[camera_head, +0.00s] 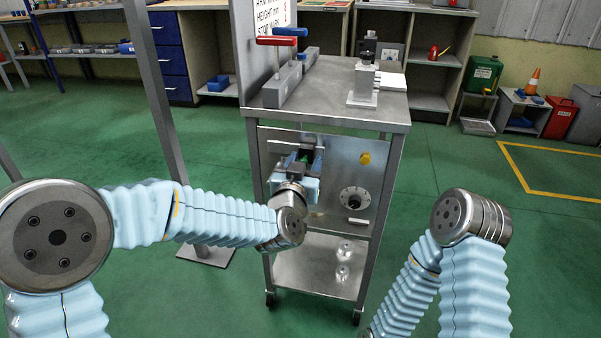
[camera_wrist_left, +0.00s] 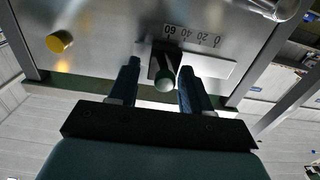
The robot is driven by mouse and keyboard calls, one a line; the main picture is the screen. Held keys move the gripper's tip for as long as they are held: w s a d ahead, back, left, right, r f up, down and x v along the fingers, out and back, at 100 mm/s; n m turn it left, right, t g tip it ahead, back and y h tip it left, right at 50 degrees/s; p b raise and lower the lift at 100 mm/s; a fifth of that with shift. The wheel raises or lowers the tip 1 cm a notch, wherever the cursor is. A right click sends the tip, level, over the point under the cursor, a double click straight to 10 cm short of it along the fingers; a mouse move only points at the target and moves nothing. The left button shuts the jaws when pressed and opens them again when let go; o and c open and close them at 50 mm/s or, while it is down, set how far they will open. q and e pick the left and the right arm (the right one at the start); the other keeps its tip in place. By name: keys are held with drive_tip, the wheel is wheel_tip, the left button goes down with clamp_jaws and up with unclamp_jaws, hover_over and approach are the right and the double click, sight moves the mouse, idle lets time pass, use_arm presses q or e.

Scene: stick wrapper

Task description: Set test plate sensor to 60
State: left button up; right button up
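The test plate (camera_head: 335,180) is the metal front panel of a wheeled cart. In the left wrist view, a slider with a black block and a green round-ended knob (camera_wrist_left: 166,81) sits in a slot, with a number scale (camera_wrist_left: 188,35) beside it. The block is level with the 60 mark at the scale's end. My left gripper (camera_head: 303,158) is in front of the panel. In the left wrist view its fingers (camera_wrist_left: 160,70) stand on either side of the knob, with visible gaps, so it is open. My right gripper is out of view.
A yellow button (camera_head: 365,158) and a round dial (camera_head: 354,198) are on the panel's right side. Red- and blue-handled tools (camera_head: 285,38) and a small metal stand (camera_head: 363,85) are on the cart top. A grey post (camera_head: 155,90) stands left of the cart.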

use_arm(q)
drive_tip(key=b+v, duration=0.1)
drive_tip(key=v, duration=1.2)
drive_tip(key=shift+s+b, duration=0.2)
drive_tip(key=shift+b, duration=0.15)
drive_tip(key=shift+a, duration=0.1)
drive_tip(key=a+f+n+g+y, duration=0.1)
drive_tip(key=a+f+g, duration=0.3)
drive_tip(key=f, duration=1)
drive_tip(key=a+f+n+g+y, duration=0.1)
drive_tip(key=a+f+g, duration=0.3)
drive_tip(key=f, duration=1.1)
drive_tip(key=s+a+f+n+g, duration=0.1)
drive_tip(key=s+f+g, duration=0.3)
drive_tip(key=s+f, duration=0.4)
drive_tip(key=s+a+f+n+g, duration=0.2)
drive_tip(key=s+a+f+g, duration=0.2)
drive_tip(key=s+f, duration=0.4)
drive_tip(key=shift+f+h, duration=0.3)
drive_tip(key=shift+f, duration=0.3)
drive_tip(key=shift+w+a, duration=0.1)
drive_tip(key=shift+a, duration=0.05)
